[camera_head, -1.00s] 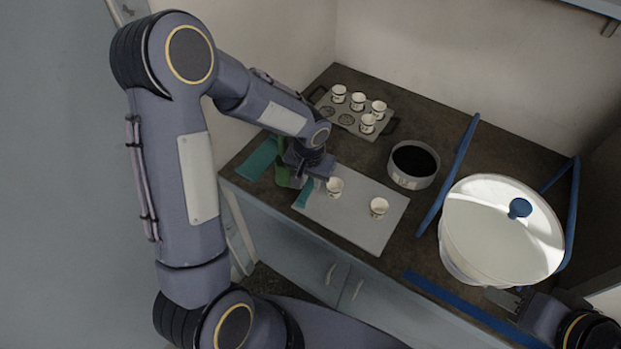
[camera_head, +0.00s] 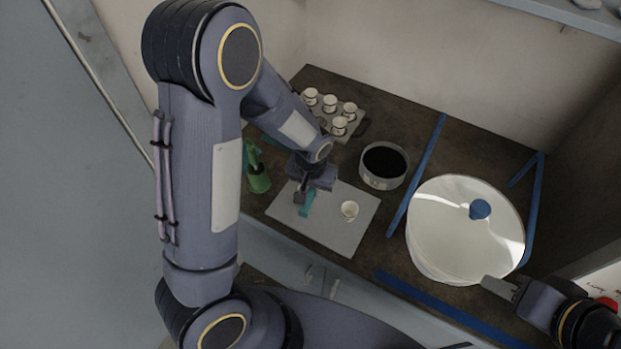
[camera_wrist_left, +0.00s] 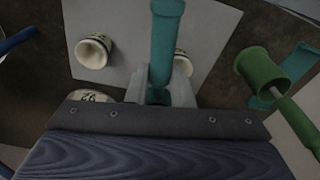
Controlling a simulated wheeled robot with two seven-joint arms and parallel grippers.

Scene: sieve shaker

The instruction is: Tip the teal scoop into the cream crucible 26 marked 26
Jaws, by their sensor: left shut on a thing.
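My left gripper (camera_head: 301,194) is shut on the teal scoop (camera_head: 307,203) above the grey mat (camera_head: 330,236). In the left wrist view the scoop (camera_wrist_left: 164,45) stretches away from the fingers. It partly covers a cream crucible (camera_wrist_left: 183,64), which the gripper hides in the head view. Another cream crucible (camera_head: 349,210) stands on the mat. A cream piece with dark digits (camera_wrist_left: 90,96), perhaps an upside-down 26, is partly hidden by my gripper; I cannot tell which vessel it is. The scoop's contents are not visible. My right gripper (camera_head: 500,288) is beside the white bowl.
A tray (camera_head: 323,116) with several cream crucibles stands at the back. A dark-filled round pan (camera_head: 381,184) is right of the mat. A large white lidded bowl (camera_head: 440,235) stands between blue strips. A green holder (camera_head: 259,182) is left of the mat.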

